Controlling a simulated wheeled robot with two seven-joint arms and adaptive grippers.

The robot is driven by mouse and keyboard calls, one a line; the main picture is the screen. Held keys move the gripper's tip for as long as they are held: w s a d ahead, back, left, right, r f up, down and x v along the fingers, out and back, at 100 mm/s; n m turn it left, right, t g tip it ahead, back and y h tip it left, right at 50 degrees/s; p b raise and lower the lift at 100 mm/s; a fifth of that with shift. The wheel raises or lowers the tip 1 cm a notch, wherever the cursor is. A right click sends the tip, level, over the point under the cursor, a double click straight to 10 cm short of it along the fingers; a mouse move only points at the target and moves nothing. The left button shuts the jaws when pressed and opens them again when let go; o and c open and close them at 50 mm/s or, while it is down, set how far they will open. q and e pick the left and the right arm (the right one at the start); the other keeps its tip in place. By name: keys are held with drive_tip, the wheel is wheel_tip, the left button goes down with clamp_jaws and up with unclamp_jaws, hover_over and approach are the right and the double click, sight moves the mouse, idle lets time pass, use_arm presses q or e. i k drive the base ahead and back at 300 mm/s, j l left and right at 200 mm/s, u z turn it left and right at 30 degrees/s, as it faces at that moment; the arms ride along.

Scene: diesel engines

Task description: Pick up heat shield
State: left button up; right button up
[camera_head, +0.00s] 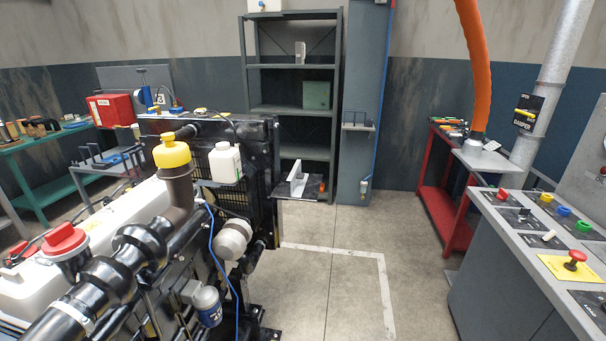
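No part is plainly recognisable as the heat shield. A pale, bent plate-like part (297,181) stands upright on a small dark platform (312,190) beside the far end of the engine; it may be the heat shield, but I cannot tell for sure. Another small pale upright part (300,53) stands on an upper level of the grey shelf rack (249,85). Neither of my grippers shows in the head view, so their state and any contact are hidden.
The diesel engine (168,240) fills the left foreground. A control console (510,240) with coloured buttons stands at right. A red workbench (435,190) stands behind it, and a green bench (38,185) at far left. Open floor (335,270) lies between engine and console.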

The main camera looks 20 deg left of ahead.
sight(298, 181)
drive_tip(key=i+z, duration=0.1)
drive_tip(key=i, duration=0.8)
